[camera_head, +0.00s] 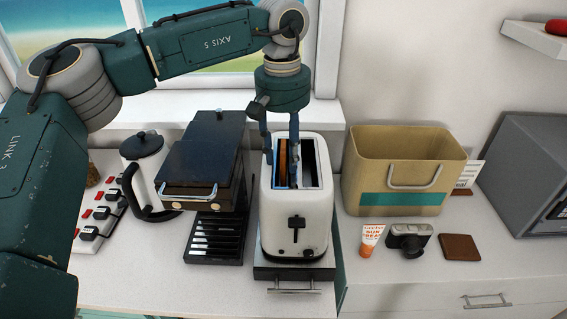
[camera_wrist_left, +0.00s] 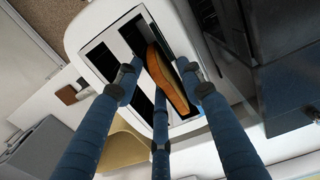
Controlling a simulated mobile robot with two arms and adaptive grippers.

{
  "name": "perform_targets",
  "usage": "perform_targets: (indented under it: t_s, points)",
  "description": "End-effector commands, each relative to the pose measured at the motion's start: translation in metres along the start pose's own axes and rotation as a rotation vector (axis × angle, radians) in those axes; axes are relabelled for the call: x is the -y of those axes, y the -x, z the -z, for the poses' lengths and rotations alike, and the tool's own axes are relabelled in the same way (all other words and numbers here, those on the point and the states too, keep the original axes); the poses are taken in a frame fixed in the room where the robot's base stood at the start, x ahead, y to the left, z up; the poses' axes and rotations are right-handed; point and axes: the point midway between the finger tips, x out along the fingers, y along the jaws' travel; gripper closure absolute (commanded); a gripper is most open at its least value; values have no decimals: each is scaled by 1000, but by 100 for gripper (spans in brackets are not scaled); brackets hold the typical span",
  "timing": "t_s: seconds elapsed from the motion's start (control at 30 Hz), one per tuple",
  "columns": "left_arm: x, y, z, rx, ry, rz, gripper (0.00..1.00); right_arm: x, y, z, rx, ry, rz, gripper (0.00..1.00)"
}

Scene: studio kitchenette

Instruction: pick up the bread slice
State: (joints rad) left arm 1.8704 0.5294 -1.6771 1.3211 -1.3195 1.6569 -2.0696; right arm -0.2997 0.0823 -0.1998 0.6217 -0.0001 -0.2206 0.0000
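The bread slice (camera_head: 283,159) is brown and stands upright in the left slot of the white toaster (camera_head: 293,220), its upper edge showing. My left gripper (camera_head: 281,166) points down over the toaster slots, with its blue fingers spread on either side of the slice. In the left wrist view the slice (camera_wrist_left: 170,82) lies between the right finger and the other two fingers of my left gripper (camera_wrist_left: 160,82). Gaps show around the slice and the fingers look open. How deep the fingertips reach is hard to tell. My right gripper is not in view.
A dark coffee or grill appliance (camera_head: 205,165) and a white kettle (camera_head: 146,170) stand close on the left. A beige bin (camera_head: 400,170) stands right of the toaster. A sunscreen tube (camera_head: 370,240), camera (camera_head: 409,240) and brown coaster (camera_head: 460,247) lie in front of it.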

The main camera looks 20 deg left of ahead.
Motion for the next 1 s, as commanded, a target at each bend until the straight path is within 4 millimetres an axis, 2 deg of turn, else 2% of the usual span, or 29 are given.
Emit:
perform_targets:
  t_s: [0.03, 0.23, 0.73, 0.87, 1.0]
  points:
    - [0, 0, 0, 0, 0, 0, 61, 0, 0, -4, 6, 0, 1, 0]
    - [0, 0, 0, 0, -1, 0, 100, 1, 0, -8, 11, -1, 1, 0]
    - [-1, 6, 0, -2, -1, -1, 100, 1, -2, -1, 0, -1, 1, 0]
    - [-2, 18, 1, -3, 0, -2, 100, 3, -6, -1, 0, -2, 3, 0]
    - [-2, 43, 1, -4, 0, -3, 100, 4, -11, -1, -1, -2, 4, 0]
